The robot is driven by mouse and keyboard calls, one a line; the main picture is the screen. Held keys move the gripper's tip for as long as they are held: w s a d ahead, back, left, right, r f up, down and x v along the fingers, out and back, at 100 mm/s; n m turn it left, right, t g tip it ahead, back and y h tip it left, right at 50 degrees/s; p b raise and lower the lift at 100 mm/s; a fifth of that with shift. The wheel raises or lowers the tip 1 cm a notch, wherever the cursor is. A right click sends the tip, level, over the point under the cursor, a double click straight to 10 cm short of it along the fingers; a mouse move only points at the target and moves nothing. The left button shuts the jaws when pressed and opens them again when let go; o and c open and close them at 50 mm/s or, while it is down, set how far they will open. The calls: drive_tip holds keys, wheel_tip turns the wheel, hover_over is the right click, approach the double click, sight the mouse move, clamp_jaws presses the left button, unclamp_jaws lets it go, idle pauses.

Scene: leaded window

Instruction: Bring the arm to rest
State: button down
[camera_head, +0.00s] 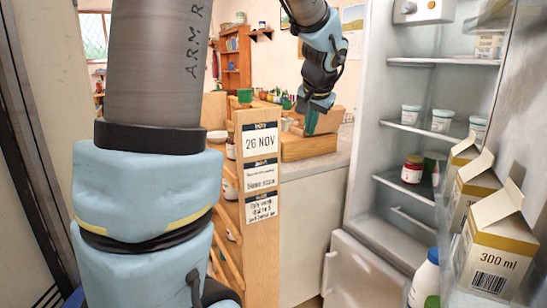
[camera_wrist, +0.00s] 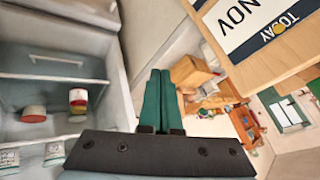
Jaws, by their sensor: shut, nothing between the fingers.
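My gripper (camera_head: 311,126) hangs at the end of my arm, pointing down, in the upper middle of the head view. It appears in front of the wooden box on the counter, between the shelf post and the open fridge; I cannot tell whether it touches the box. In the wrist view my gripper's two green fingers (camera_wrist: 158,82) lie side by side, shut, with nothing held between them. My grey and blue arm links fill the left of the head view and hide part of the room.
The open fridge (camera_head: 387,90) stands right, with small tubs (camera_head: 441,121), a red jar (camera_head: 412,169) and cartons (camera_head: 499,245) in its door. A wooden post (camera_head: 263,240) bears a "26 NOV" sign (camera_head: 261,140). The wooden box (camera_head: 305,147) sits on the counter (camera_head: 322,162).

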drive_tip(key=s+a+f+n+g, duration=0.5)
drive_tip(key=s+a+f, duration=1.1)
drive_tip(key=s, duration=0.3)
drive_tip(key=shift+s+a+f+n+g, duration=0.2)
drive_tip(key=shift+f+n+g, duration=0.15)
drive_tip(key=shift+f, duration=0.4)
